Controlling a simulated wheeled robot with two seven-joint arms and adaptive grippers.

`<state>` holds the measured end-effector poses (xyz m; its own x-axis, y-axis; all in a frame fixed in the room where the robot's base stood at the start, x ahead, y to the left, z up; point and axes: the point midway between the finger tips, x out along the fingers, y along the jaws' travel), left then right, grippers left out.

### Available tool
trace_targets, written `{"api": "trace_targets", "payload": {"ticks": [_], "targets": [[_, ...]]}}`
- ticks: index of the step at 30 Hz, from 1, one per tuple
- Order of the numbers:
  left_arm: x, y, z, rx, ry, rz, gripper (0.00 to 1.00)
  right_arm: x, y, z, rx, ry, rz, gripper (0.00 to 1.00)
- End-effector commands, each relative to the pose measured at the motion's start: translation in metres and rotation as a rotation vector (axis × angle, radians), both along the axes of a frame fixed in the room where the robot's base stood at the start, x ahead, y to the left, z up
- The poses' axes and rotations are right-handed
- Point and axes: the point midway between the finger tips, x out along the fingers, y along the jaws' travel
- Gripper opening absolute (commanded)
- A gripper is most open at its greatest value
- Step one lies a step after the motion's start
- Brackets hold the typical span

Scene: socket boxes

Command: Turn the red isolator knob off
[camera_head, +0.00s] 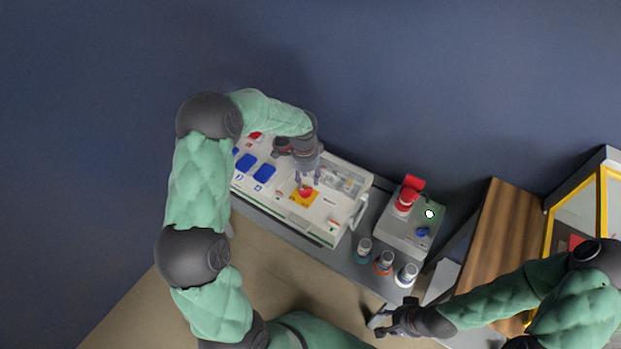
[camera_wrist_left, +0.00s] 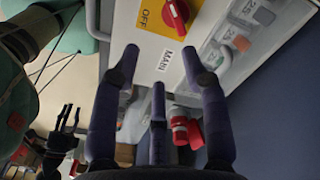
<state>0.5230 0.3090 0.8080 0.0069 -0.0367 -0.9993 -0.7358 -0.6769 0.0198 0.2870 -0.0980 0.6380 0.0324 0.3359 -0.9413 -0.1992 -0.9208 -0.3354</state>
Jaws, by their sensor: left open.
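The red isolator knob (camera_head: 306,191) sits on a yellow plate (camera_head: 297,198) on the light grey socket box (camera_head: 326,223). In the left wrist view the knob (camera_wrist_left: 176,14) is at the top edge, partly cut off, on the yellow plate marked OFF, with a MAIN label below it. My left gripper (camera_head: 309,182) is over the panel right by the knob; its open fingers (camera_wrist_left: 160,70) point toward the knob and hold nothing. Contact cannot be told. My right gripper (camera_head: 378,322) is low at the right, away from the box; its jaws are too small to read.
Blue socket covers (camera_head: 264,173) lie left of the knob. Right of the box stand a grey box (camera_head: 392,229) with a red plug (camera_head: 406,198) and several small jars (camera_head: 384,262). A wooden panel (camera_head: 497,228) and a yellow-framed case (camera_head: 547,232) are further right.

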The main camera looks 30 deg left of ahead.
Motion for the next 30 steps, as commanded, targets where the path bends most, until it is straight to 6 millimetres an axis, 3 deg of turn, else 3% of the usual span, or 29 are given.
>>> {"api": "trace_targets", "payload": {"ticks": [3,7,21,30], "targets": [[0.003,0.015,0.015,0.031,0.005,-0.031,0.45,0.000,0.000,0.000,0.000,0.000,0.000,0.40],[0.004,0.019,0.010,0.039,0.010,-0.040,0.45,0.000,0.000,-0.004,0.000,0.000,0.000,0.40],[0.003,0.018,-0.068,0.036,0.010,-0.037,0.45,0.000,0.000,-0.031,0.000,0.000,0.000,0.40],[0.004,0.018,-0.089,0.037,0.006,-0.037,0.45,0.000,0.000,-0.038,0.000,-0.001,0.000,0.40]]}}
